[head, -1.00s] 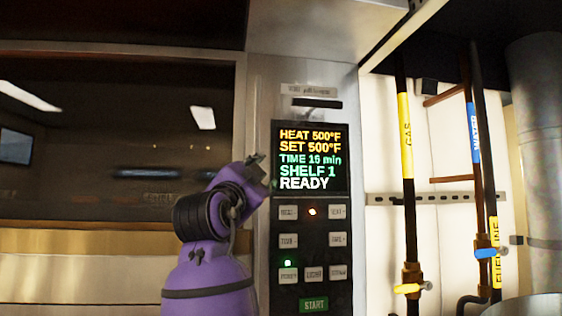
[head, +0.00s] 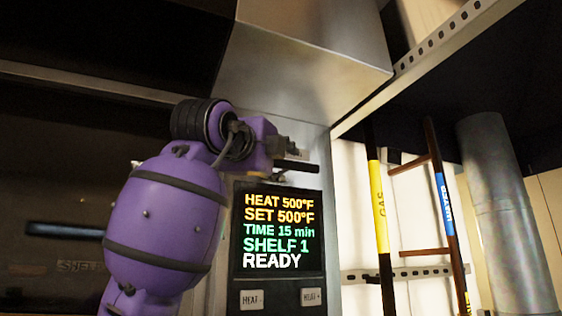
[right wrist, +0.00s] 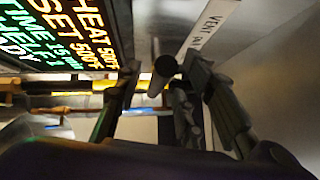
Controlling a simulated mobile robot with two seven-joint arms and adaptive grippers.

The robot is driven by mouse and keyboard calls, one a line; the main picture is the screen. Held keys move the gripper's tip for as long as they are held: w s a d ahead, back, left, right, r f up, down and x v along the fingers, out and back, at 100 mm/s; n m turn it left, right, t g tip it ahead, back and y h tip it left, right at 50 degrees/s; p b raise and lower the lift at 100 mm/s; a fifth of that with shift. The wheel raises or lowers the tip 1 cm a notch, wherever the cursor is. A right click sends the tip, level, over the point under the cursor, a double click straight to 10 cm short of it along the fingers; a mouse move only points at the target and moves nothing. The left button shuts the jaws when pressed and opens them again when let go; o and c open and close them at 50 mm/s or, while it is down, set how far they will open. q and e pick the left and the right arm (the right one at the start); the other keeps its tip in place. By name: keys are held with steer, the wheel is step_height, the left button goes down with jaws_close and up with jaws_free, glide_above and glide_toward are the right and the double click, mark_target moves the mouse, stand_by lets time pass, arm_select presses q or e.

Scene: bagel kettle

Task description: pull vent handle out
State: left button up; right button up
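The vent handle (head: 297,166) is a short dark bar on the steel panel, just above the oven display. My right gripper (head: 284,147) is at its left end in the head view and partly overlaps it. In the right wrist view the handle (right wrist: 164,66) shows as a dark round bar end between the fingertips of my right gripper (right wrist: 160,75). The fingers are apart, with a gap visible on the left side; contact on the right side is unclear. A white vent label (right wrist: 208,28) lies beside the handle. My left gripper is not in view.
The lit oven display (head: 277,230) sits just below the handle, with buttons (head: 252,299) under it. A steel hood (head: 300,65) overhangs above. A yellow gas pipe (head: 378,200) and a blue-labelled water pipe (head: 445,205) stand to the right. A dark oven window (head: 60,170) is at left.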

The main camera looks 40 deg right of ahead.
steer(key=shift+w+d+r, duration=0.1)
steer(key=shift+w+d, duration=0.3)
steer(key=shift+d, duration=0.15)
jaws_close()
